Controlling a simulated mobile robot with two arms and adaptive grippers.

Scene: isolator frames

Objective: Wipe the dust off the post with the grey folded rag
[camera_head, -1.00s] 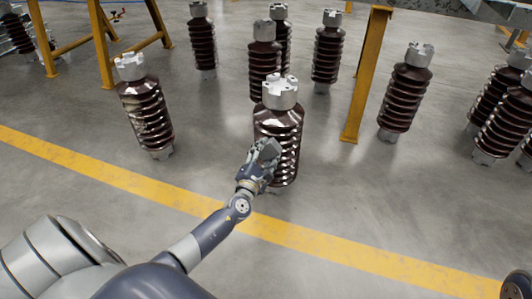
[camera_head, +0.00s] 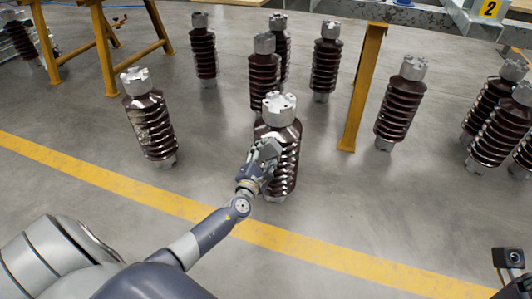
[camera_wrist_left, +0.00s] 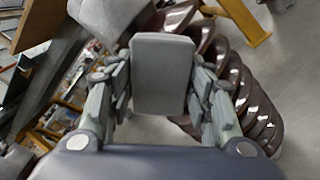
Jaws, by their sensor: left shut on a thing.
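My left gripper (camera_head: 262,154) is shut on the grey folded rag (camera_wrist_left: 163,75), which stands upright between the fingers in the left wrist view. The gripper is in front of a brown ribbed post (camera_head: 290,165) with a grey metal cap and hides its left-middle part. I cannot tell whether the rag touches it. The post's ribs also show behind the rag in the left wrist view (camera_wrist_left: 250,100). Another brown post (camera_head: 151,127) to the left has a pale, dusty-looking patch on its ribs. My right gripper is not in view.
Several similar posts stand behind and at the right, one close behind (camera_head: 264,80). A yellow upright (camera_head: 360,90) stands right of the middle, and a yellow trestle (camera_head: 104,45) at the back left. A yellow floor line (camera_head: 330,248) crosses the clear grey floor in front.

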